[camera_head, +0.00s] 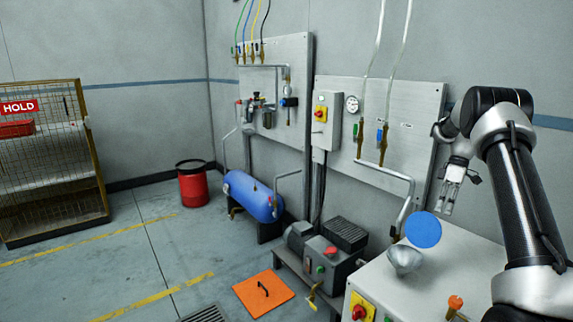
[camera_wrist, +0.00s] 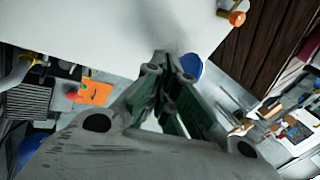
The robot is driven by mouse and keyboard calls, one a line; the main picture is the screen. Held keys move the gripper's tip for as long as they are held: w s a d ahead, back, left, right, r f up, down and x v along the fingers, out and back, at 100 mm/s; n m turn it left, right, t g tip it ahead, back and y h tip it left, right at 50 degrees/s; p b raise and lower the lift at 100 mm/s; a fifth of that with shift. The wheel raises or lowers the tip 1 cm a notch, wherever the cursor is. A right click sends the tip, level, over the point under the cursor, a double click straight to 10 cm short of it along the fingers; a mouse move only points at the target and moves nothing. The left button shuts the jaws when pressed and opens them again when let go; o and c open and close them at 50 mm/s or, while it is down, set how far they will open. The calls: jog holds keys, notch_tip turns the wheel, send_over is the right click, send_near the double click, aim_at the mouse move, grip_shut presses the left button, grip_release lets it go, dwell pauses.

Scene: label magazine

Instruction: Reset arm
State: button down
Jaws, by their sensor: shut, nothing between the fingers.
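My gripper (camera_head: 448,202) hangs at the end of my arm on the right side of the head view, fingers pointing down over the back of a white-topped cabinet (camera_head: 462,262). In the wrist view the two fingers of my gripper (camera_wrist: 168,58) meet near the tips, with nothing between them. A blue disc (camera_head: 423,230) shows left of and below the gripper in the head view, above a grey metal bowl-like piece (camera_head: 405,259). Part of the blue disc (camera_wrist: 191,66) shows beside the fingertips in the wrist view.
An orange knob (camera_head: 455,302) stands on the cabinet's near part. Wall panels with pipes (camera_head: 400,110) rise behind my gripper. A grey machine (camera_head: 330,262), a blue tank (camera_head: 252,196), a red drum (camera_head: 193,186) and a wire cage (camera_head: 50,165) stand left.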

jog(key=s+a+r+m+t+h, duration=0.1)
jog(key=s+a+r, duration=0.4)
jog(key=s, duration=0.7)
jog(key=s+a+r+m+t+h, duration=0.1)
jog(key=s+a+r+m+t, duration=0.3)
jog(key=s+r, duration=0.4)
jog(key=s+a+r+m+t+h, duration=0.1)
jog(key=s+a+r+m+t, duration=0.2)
jog(key=s, duration=1.5)
jog(key=a+r+m, duration=0.2)
jog(key=a+r, duration=0.1)
jog(key=a, duration=0.1)
jog(key=shift+r+m+h, duration=0.25)
jog(key=shift+m+h, duration=0.05)
jog(key=shift+m, duration=0.1)
